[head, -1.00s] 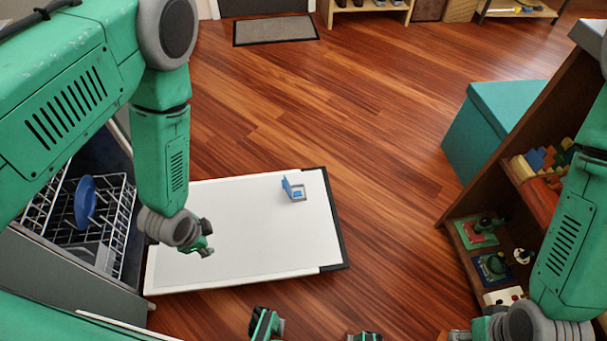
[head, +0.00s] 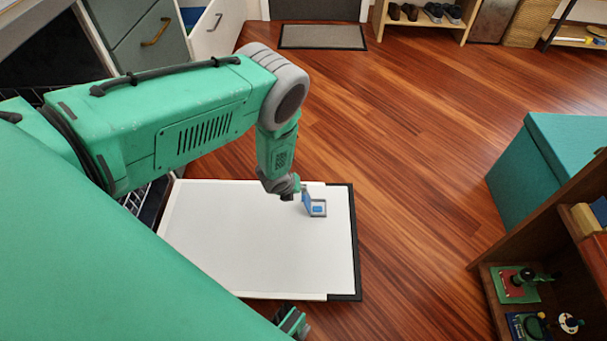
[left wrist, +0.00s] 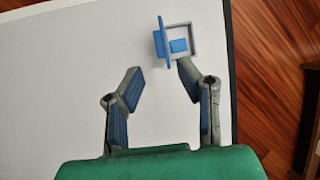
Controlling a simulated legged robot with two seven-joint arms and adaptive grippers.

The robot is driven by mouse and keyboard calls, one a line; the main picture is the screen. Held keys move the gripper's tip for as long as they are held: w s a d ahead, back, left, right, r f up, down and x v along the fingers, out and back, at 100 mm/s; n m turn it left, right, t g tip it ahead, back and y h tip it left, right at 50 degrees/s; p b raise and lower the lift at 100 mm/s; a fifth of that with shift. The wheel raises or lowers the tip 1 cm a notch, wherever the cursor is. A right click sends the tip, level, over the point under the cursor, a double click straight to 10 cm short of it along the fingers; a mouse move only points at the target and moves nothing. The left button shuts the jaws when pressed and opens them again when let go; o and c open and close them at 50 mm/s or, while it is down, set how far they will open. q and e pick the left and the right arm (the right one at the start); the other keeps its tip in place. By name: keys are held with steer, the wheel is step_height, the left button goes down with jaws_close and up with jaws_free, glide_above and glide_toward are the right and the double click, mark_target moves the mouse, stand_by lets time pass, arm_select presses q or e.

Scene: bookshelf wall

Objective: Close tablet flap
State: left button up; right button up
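The tablet dispenser (head: 319,209) is a small grey frame on the white inner face of the open dishwasher door (head: 240,255), near its far right corner. Its blue flap (head: 306,198) stands up, open, on the frame's left side. The left wrist view shows the flap (left wrist: 163,42) edge-on, with a blue tablet-like piece (left wrist: 178,46) inside the frame. My left gripper (head: 287,197) is just left of the flap. In the wrist view its fingers (left wrist: 159,72) are apart and empty, pointing toward the dispenser. The right fingertip is close below the frame; contact cannot be told.
A wooden shelf (head: 490,266) with toys and a teal box (head: 550,165) stand at the right. Grey drawers (head: 150,45) are at the upper left. The wooden floor (head: 420,180) between is clear. My left arm hides much of the dishwasher.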

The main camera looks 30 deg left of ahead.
mark_target(306, 201)
arm_select(q)
steer(key=b+x, duration=0.4)
steer(key=x, duration=0.4)
steer(key=shift+a, duration=0.15)
jaws_close()
